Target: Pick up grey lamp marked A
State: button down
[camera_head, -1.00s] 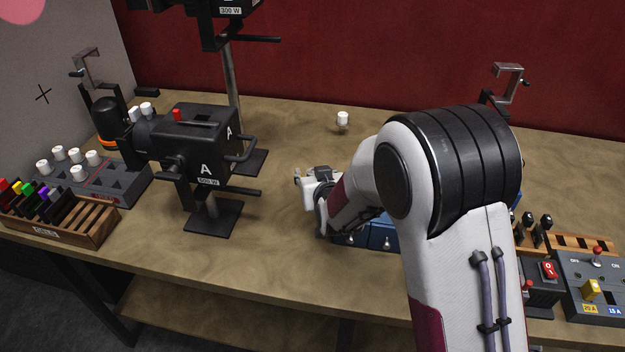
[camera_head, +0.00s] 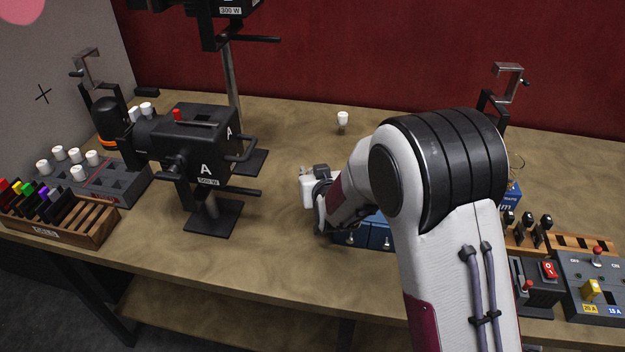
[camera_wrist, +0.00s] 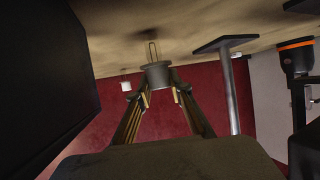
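In the wrist view, which is upside down, a small lamp with a grey round base (camera_wrist: 157,75) and a thin wire-like loop shows between the fingertips of my gripper (camera_wrist: 162,95). Its loop end points toward the wooden table. The fingertips are on either side of the base, near its edge. I cannot tell whether they press on it. No letter A is readable on the lamp. In the head view my gripper (camera_head: 306,188) is low over the table, mostly side-on, and the grey lamp cannot be made out there.
A black stage light marked A, 500 W (camera_head: 200,150) stands left of my gripper. A white-capped lamp (camera_head: 342,119) stands behind it. A grey tray (camera_head: 122,185) and a wooden rack (camera_head: 75,232) are at the left. A blue box (camera_head: 382,236) and a switch panel (camera_head: 590,285) are right.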

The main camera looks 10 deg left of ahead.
dwell(0.3)
jog(key=shift+r, duration=5)
